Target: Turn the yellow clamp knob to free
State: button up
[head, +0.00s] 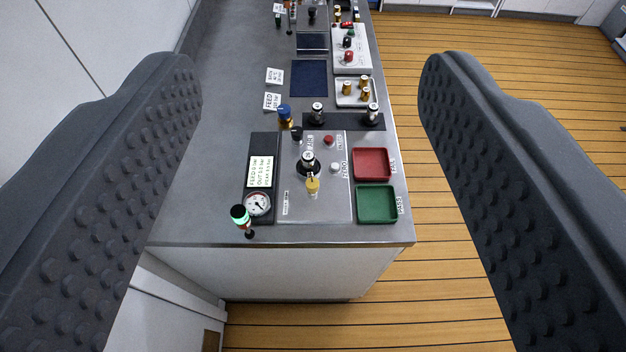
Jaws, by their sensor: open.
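The yellow clamp knob (313,186) is small and stands on the light grey panel plate (318,208) near the front end of the bench. It sits just in front of a black and silver fitting (308,163). Its marking is too small to read. My gripper (310,190) is open, with one dark studded finger at the left and one at the right of the view. Nothing is between the fingers close up; the bench lies well beyond them, and they do not touch the knob.
A red tray (371,151) and a green tray (377,218) lie right of the plate. A gauge (257,204) and a green-lit lamp post (240,215) stand left. A blue-topped knob (284,112) and more fittings stand behind. Wooden floor (440,290) is free at right and front.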

aim_at(312, 184)
jog(key=u, duration=0.05)
jog(key=i, duration=0.85)
jog(key=z, duration=0.6)
